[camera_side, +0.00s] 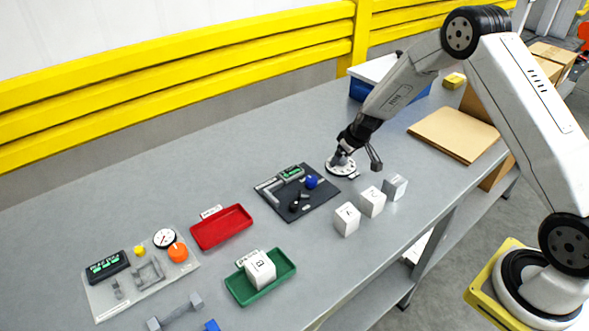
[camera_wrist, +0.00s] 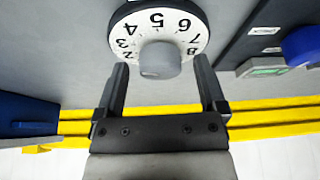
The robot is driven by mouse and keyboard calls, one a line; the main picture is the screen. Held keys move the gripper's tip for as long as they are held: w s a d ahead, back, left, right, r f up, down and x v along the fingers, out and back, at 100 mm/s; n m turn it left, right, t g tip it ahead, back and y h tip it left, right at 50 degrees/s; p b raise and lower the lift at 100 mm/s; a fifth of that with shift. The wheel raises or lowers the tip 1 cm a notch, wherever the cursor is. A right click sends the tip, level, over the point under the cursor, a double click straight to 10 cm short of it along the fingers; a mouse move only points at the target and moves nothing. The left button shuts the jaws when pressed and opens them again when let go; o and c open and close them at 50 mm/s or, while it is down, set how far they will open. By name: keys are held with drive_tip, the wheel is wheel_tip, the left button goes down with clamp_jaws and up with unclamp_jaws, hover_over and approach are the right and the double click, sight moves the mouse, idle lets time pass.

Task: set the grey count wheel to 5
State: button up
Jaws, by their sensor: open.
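The count wheel is a white dial with black numbers and a grey knob. In the side view the wheel (camera_side: 341,169) lies on the table just behind the dark panel, partly hidden by my gripper (camera_side: 345,156). In the wrist view the numbers 2 to 8 show on the dial (camera_wrist: 190,27), with the 5 near the upper middle. The grey knob (camera_wrist: 160,59) stands at its centre. My gripper (camera_wrist: 161,66) is open, with one finger on each side of the knob and visible gaps to it. I cannot make out a pointer mark.
A dark panel (camera_side: 322,205) with a blue knob (camera_side: 311,182) and green display is close by. White numbered blocks (camera_side: 347,219) stand near the front edge. A red tray (camera_side: 221,227), green tray (camera_side: 281,285) and instrument board (camera_side: 110,302) lie left. Cardboard (camera_side: 453,135) lies right.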

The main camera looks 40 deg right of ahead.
clamp_jaws()
idle(0.3)
drive_tip(key=shift+m+h, duration=0.7)
drive_tip(key=shift+m, duration=1)
drive_tip(key=shift+a+m+g+h, duration=0.15)
drive_tip(key=shift+m+h, duration=0.2)
drive_tip(key=shift+m, duration=0.6)
drive_tip(key=shift+m+g+h, duration=0.15)
drive_tip(key=shift+m+h, duration=0.2)
drive_tip(key=shift+m, duration=1)
drive_tip(key=shift+w+m+g+h, duration=0.1)
drive_tip(key=shift+m+g+h, duration=0.4)
drive_tip(key=shift+m, duration=1.05)
drive_tip(key=shift+w+m+g+h, duration=0.1)
drive_tip(key=shift+m+g+h, duration=0.4)
drive_tip(key=shift+m, duration=1.05)
